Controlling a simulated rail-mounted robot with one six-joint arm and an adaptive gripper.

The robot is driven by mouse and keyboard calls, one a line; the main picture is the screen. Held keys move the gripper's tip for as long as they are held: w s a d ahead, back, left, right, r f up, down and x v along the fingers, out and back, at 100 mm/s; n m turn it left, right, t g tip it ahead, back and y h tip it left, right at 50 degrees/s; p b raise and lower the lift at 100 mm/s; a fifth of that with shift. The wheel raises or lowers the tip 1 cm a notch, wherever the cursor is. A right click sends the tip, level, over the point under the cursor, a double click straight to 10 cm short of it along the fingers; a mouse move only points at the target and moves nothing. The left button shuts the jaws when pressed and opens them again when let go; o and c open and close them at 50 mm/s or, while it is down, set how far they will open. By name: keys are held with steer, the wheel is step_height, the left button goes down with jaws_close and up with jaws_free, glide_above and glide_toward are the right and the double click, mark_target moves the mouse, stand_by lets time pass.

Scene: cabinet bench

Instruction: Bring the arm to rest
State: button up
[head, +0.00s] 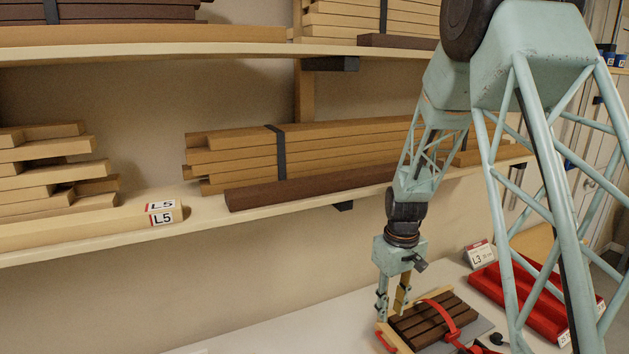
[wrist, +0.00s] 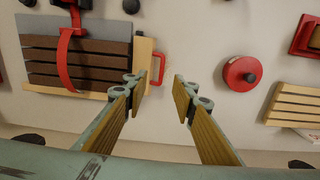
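My gripper (head: 393,303) hangs down over the bench at the lower right of the head view. Just beyond the fingers is a wooden holder (wrist: 143,66) with dark brown bars (wrist: 80,66), a red strap (wrist: 65,50) and a red handle (wrist: 158,69). The bars also show in the head view (head: 432,318).
A wall shelf (head: 100,238) with stacked boards runs behind the arm, below another loaded shelf (head: 200,52). A red tray (head: 530,300) and an L3 sign (head: 480,255) lie right. The wrist view shows a red disc (wrist: 241,74) and pale slats (wrist: 292,106). Bench at front left is clear.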

steer(key=s+r+m+t+b, duration=0.2)
steer(key=s+r+b, duration=0.3)
steer(key=s+r, duration=1.45)
steer(key=s+r+m+t+b, duration=0.1)
steer(key=s+b, duration=0.5)
steer(key=s, duration=2)
steer(key=shift+a+r+m+t, duration=0.4)
steer(key=shift+r+m, duration=0.35)
steer(key=shift+m, duration=0.15)
steer(key=shift+w, duration=0.1)
steer(key=shift+c, duration=0.9)
